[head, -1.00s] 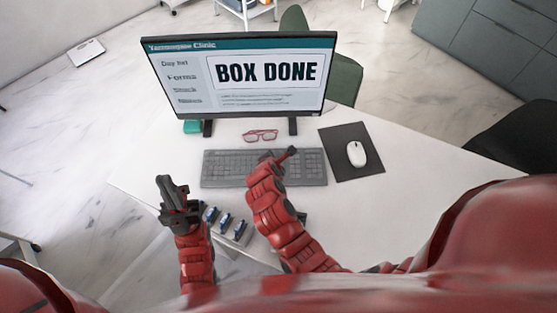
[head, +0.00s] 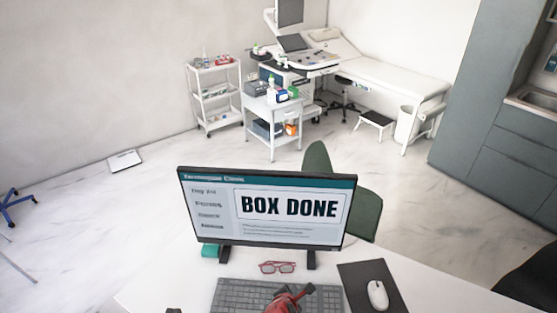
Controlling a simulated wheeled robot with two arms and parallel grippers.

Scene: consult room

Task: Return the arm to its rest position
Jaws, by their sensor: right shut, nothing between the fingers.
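My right gripper (head: 308,290), with its red wrist, is over the keyboard (head: 240,297) at the bottom edge of the head view. It is shut and empty; whether it touches the keys I cannot tell. Only a small dark tip of my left gripper (head: 174,310) shows at the bottom edge, left of the keyboard; its fingers are cut off. The monitor (head: 265,208) reads "BOX DONE".
Red glasses (head: 277,267) lie between monitor and keyboard. A white mouse (head: 377,294) sits on a dark pad (head: 357,278). A green chair (head: 362,208) stands behind the white desk (head: 430,290). Carts and an exam bed (head: 390,85) are farther back.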

